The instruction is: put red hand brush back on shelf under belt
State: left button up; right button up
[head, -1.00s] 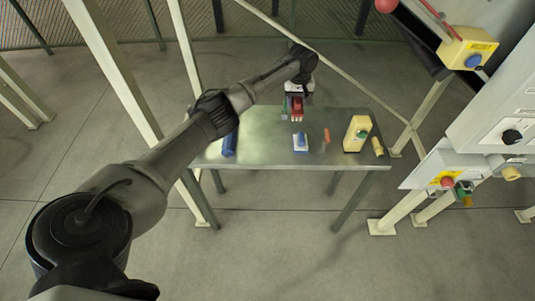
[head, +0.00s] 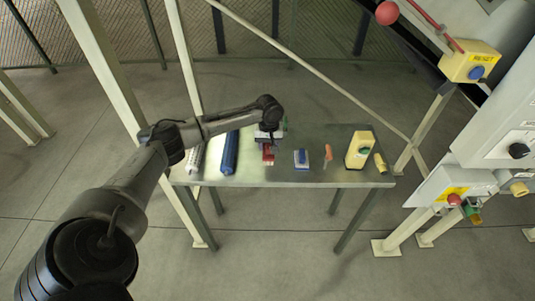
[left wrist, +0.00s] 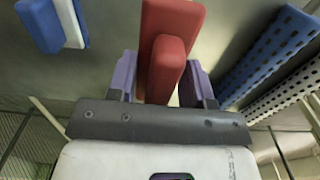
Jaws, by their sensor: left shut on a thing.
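The red hand brush (left wrist: 168,45) is between the two fingers of my left gripper (left wrist: 163,80), which is shut on it, in the left wrist view. In the head view the red brush (head: 268,154) hangs at the end of my left arm, over or on the shelf (head: 258,176), a grey-green table-like surface; I cannot tell if it touches. My left gripper (head: 267,140) is partly hidden by its own wrist there. No belt can be made out for certain. My right gripper is in neither view.
A blue cylinder (head: 229,154) and a pale one (head: 195,158) lie left of the brush. To its right are a blue-and-white brush (head: 301,159), an orange-handled item (head: 327,152), a cream box (head: 359,150) and a small yellow item (head: 380,163). A diagonal bar (head: 310,68) crosses behind.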

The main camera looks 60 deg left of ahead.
pick_arm(q)
jog(key=shift+s+f, duration=0.15)
jog(key=shift+s, duration=0.1)
jog(key=shift+f+b, duration=0.6)
jog(key=shift+f, duration=1.4)
jog(key=o, duration=0.9)
jog(key=shift+c, duration=0.2)
